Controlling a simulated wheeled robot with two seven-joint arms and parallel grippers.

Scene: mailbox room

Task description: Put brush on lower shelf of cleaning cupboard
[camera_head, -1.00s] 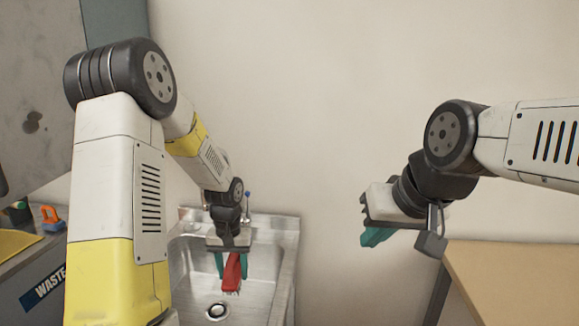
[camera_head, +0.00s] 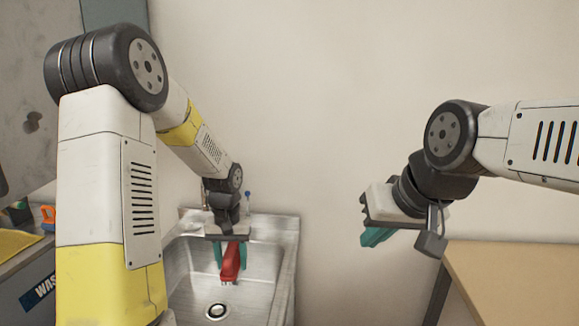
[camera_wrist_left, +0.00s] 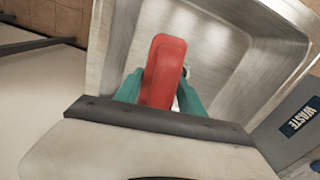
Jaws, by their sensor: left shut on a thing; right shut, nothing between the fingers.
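A red brush (camera_head: 232,263) is held between the teal fingers of my left gripper (camera_head: 229,262), above the steel sink in the head view. It hangs down with its lower end toward the basin. In the left wrist view the brush (camera_wrist_left: 163,72) shows as a long red body between the teal fingers (camera_wrist_left: 160,95). My right gripper (camera_head: 376,237) is shut and empty, in front of the bare wall at right. I cannot make out a lower shelf of a cleaning cupboard in these views.
The steel sink (camera_head: 267,232) has a drain in its floor. A bin labelled "WASTE" (camera_head: 40,288) stands at left, with an orange and blue item (camera_head: 48,217) near a yellow cloth-like item (camera_head: 15,243). A wooden tabletop (camera_head: 520,265) is at right.

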